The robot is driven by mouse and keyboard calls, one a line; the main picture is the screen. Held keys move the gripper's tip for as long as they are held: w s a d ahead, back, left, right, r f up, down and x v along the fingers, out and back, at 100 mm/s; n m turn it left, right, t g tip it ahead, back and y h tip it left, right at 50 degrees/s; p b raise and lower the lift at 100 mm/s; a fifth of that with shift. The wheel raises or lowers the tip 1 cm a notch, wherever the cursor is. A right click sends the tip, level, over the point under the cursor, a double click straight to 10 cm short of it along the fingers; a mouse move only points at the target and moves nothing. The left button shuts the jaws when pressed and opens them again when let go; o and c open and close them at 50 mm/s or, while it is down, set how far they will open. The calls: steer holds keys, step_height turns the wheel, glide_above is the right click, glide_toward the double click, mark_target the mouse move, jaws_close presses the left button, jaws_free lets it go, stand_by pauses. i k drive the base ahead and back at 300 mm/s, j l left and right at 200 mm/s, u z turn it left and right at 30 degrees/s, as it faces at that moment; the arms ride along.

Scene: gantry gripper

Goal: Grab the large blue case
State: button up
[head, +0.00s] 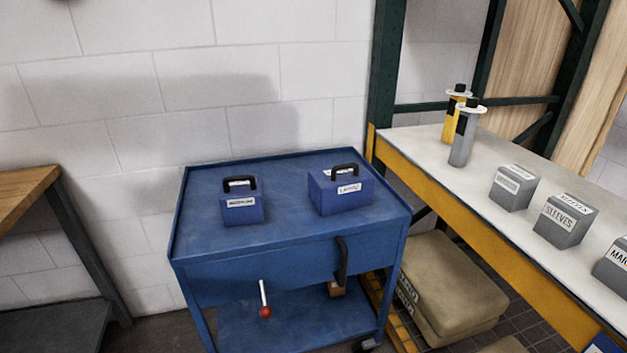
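Two blue cases with black top handles stand upright on the top of a blue cart (290,225). The large blue case (338,198) is on the right side of the cart top, with a white label on its front. A smaller blue case (242,210) stands to its left, also labelled, with a clear gap between them. My gripper is not in the head view.
The cart's top has a raised rim. A shelf with a yellow edge (480,240) at the right holds grey boxes (566,220), a grey canister (463,140) and a yellow canister (452,122). Tan sacks (450,290) lie below. A wooden table (25,190) stands left.

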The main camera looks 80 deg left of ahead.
mark_target(340, 187)
steer(key=u, duration=2)
steer(key=i+l, duration=0.15)
steer(key=i, duration=0.2)
steer(key=i+l, duration=0.1)
steer(key=i, duration=0.3)
steer(key=i+l+u, duration=0.1)
steer(key=i, duration=0.25)
